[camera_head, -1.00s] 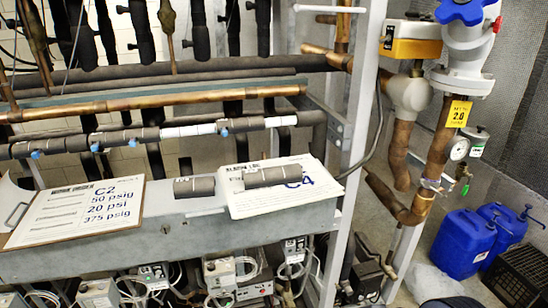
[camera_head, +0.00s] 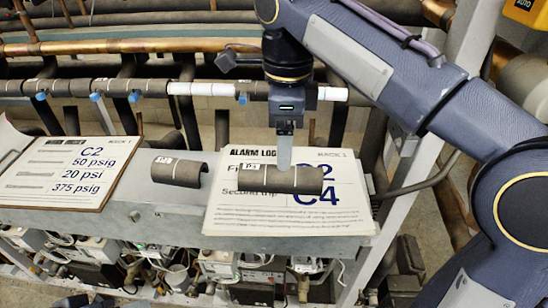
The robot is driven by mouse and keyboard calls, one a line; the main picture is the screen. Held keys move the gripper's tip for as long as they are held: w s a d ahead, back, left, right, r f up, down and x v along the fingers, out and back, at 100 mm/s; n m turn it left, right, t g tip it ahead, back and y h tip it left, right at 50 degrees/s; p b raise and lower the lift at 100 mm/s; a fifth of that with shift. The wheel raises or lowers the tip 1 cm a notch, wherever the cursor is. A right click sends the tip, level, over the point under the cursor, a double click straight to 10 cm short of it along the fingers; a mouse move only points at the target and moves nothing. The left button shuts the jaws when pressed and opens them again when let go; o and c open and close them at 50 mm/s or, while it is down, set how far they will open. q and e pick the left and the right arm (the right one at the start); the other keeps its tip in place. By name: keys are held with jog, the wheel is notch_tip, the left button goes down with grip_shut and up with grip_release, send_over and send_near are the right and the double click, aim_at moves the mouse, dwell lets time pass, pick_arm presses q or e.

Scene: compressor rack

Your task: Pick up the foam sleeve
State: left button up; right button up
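A dark grey foam sleeve (camera_head: 305,181) with a small white label and a thin pale stripe lies on its side on the white alarm log sheet (camera_head: 290,222), on the grey metal ledge. A second, shorter foam sleeve (camera_head: 180,170) lies on the bare ledge to its left. My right gripper (camera_head: 284,160) points down from above at the sleeve on the sheet. Its finger reaches the sleeve's upper edge. The fingers line up in this view, so their gap and any contact are hidden.
Pipes with dark insulation and a white section (camera_head: 201,89) run behind. Wiring and grey control boxes (camera_head: 218,262) sit below. A metal upright (camera_head: 395,235) stands at right.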

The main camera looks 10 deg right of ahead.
aim_at(281, 176)
jog(key=shift+w+a+f, duration=0.1)
jog(key=shift+f, duration=0.05)
jog(key=shift+s+a+f, duration=0.1)
jog(key=shift+f, duration=1.65)
jog(key=shift+s+a+f, duration=0.1)
jog(key=shift+f, duration=1.65)
jog(key=c, duration=1)
jog(key=shift+c, duration=0.2)
jog(key=shift+r, duration=0.15)
